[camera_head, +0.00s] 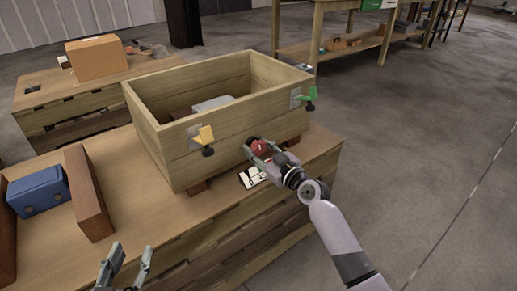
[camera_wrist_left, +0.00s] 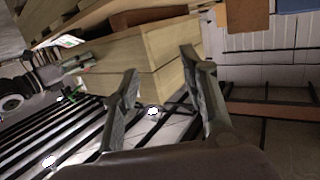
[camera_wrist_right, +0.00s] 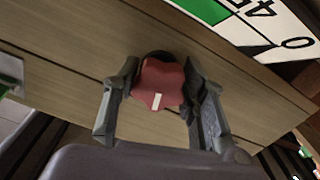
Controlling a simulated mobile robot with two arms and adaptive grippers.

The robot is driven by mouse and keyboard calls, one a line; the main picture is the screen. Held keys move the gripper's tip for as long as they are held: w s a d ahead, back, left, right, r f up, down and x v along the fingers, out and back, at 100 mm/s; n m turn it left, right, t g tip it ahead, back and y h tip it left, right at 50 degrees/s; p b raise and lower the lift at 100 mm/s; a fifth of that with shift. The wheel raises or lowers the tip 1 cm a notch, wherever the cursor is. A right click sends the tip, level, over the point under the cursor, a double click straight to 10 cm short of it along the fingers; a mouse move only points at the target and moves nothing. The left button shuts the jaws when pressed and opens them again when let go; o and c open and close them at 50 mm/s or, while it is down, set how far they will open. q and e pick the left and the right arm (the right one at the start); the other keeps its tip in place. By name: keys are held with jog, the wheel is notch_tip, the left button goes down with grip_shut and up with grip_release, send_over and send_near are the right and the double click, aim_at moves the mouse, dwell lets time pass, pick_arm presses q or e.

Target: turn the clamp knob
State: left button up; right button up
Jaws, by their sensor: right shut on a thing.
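The clamp knob (camera_head: 259,147) is red and sits on the front wall of the wooden box (camera_head: 185,168). In the right wrist view the knob (camera_wrist_right: 160,84) has a lobed rim and a white mark on its face. My right gripper (camera_head: 256,151) has its fingers on both sides of the knob, and it also shows in the right wrist view (camera_wrist_right: 160,95), shut on it. My left gripper (camera_head: 127,262) is at the bottom left of the head view, open and empty, and its spread fingers show in the left wrist view (camera_wrist_left: 160,90).
A yellow clamp (camera_head: 205,136) and a green clamp (camera_head: 309,94) are on the box's front wall. A white, black and green dial card (camera_head: 253,177) lies below the knob. A blue case (camera_head: 38,191) lies left of the box, beside a brown block (camera_head: 88,193).

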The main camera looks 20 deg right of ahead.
jog(key=shift+m, duration=1.9)
jog(key=shift+m+p, duration=0.3)
jog(key=shift+m, duration=0.6)
jog(key=m, duration=0.3)
jog(key=shift+a+m+p, duration=0.1)
jog(key=shift+m+p, duration=0.2)
jog(key=m, duration=0.3)
jog(key=shift+r+m+p, duration=0.1)
jog(key=shift+m+p, duration=0.2)
jog(key=shift+p, duration=0.05)
pick_arm(q)
jog(key=s+a+f+g+y, duration=0.2)
jog(key=s+a+f+g, duration=0.1)
jog(key=s+f+g, duration=0.4)
jog(key=shift+s+a+f+p, duration=0.2)
jog(key=shift+s+f+p, duration=0.15)
jog(key=shift+f, duration=1)
pick_arm(e)
jog(key=shift+m, duration=2.1)
